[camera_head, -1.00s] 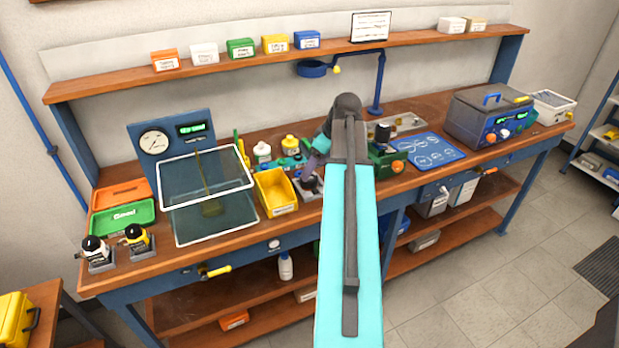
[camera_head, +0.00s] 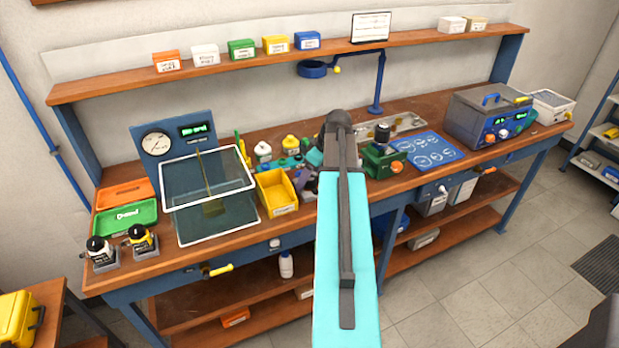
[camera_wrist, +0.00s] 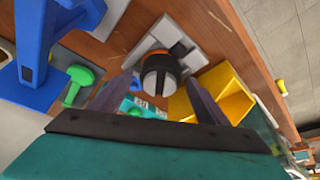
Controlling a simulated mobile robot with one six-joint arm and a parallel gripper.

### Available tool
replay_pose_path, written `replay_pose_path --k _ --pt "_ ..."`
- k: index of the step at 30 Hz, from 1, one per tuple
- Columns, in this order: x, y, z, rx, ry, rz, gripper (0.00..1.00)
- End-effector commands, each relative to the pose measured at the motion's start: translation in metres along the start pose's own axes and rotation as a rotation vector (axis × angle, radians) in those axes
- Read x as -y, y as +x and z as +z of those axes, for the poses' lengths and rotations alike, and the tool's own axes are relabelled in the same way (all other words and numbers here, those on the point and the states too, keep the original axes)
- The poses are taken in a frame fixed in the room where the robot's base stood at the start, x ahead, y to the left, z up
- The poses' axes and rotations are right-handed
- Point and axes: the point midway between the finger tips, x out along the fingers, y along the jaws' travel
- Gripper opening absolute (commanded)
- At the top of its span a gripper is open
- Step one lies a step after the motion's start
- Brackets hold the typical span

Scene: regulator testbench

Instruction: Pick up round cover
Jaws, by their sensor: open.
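In the wrist view, a round black cap (camera_wrist: 158,75) with a pale stripe and an orange ring sits on a grey base plate (camera_wrist: 178,45) on the bench. It looks like the round cover, but I cannot be sure. My gripper (camera_wrist: 160,88) is open, with its two dark fingers on either side of the cap. I see no clear contact, and the height gap is hard to judge. In the head view my gripper (camera_head: 306,178) is low over the bench beside the yellow bin. My arm hides most of the cap and base there.
The yellow bin (camera_head: 278,192) stands close by; it also shows in the wrist view (camera_wrist: 232,92). A green fixture (camera_head: 381,161) stands right of my arm. Bottles (camera_head: 263,151) stand behind the bin. Two black-topped units (camera_head: 140,238) stand at the bench's left front.

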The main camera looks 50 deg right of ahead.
Motion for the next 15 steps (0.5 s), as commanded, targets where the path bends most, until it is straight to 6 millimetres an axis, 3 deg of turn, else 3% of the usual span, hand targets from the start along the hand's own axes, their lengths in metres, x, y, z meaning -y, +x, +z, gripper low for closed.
replay_pose_path --k 10,15 --pt "-0.0004 -0.0005 0.0003 0.000 0.001 0.000 0.67" --pt "-0.0005 -0.0006 0.0004 0.000 0.001 0.000 0.38"
